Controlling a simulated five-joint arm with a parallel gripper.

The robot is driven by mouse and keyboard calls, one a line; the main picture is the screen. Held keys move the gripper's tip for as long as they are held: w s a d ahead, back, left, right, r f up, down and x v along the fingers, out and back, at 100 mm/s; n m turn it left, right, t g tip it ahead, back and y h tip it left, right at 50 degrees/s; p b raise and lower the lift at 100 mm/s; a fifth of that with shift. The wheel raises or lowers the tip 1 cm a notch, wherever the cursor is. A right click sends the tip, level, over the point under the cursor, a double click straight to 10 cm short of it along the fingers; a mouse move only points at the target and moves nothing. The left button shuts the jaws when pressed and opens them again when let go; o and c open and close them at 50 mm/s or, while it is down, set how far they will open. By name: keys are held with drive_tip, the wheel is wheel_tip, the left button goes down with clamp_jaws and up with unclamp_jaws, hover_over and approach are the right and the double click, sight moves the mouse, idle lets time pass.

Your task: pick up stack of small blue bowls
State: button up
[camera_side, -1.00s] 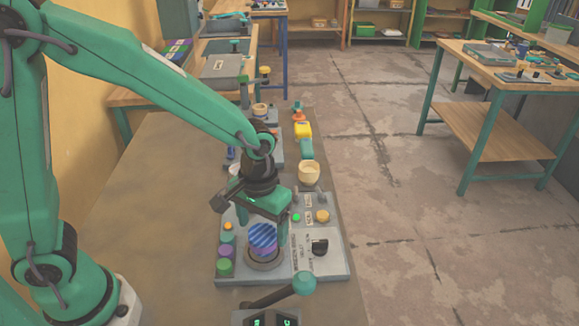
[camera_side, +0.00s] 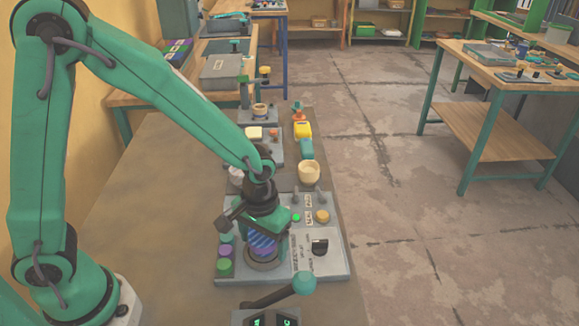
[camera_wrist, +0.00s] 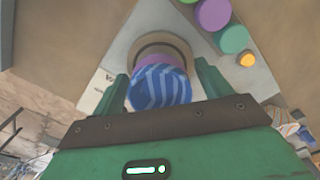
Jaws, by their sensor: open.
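A blue-striped round piece (camera_side: 262,240) sits on top of a purple piece (camera_side: 263,251), on a round seat (camera_side: 264,262) in the grey panel. I cannot tell for sure that these are stacked bowls. In the wrist view the striped piece (camera_wrist: 160,87) stands between my fingers, with purple (camera_wrist: 158,61) showing beyond it. My gripper (camera_side: 265,236) is open and low over the striped piece; it also shows in the wrist view (camera_wrist: 162,88). The fingers are on either side of the piece. I cannot tell whether they touch it. My gripper partly hides it in the side view.
The grey panel (camera_side: 335,266) carries green and purple buttons (camera_side: 225,252) on the left and a black knob (camera_side: 320,247) on the right. A lever with a teal ball (camera_side: 304,284) stands in front. A cream bowl (camera_side: 309,172) stands behind. The tabletop at left (camera_side: 130,215) is clear.

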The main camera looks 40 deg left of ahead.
drive_tip(key=shift+c, duration=0.5)
drive_tip(key=c, duration=1)
drive_tip(key=shift+r, duration=0.25)
drive_tip(key=shift+r, duration=0.55)
drive_tip(key=r, duration=0.3)
drive_tip(key=shift+s+d, duration=0.25)
drive_tip(key=s+d+r, duration=0.2)
drive_tip(key=s, duration=0.1)
drive_tip(key=s+d+r, duration=0.2)
drive_tip(key=s, duration=0.1)
drive_tip(key=s+d+r, duration=0.2)
drive_tip(key=shift+s+d+r, duration=0.25)
drive_tip(key=shift+s+d, duration=0.05)
drive_tip(key=shift+s, duration=0.1)
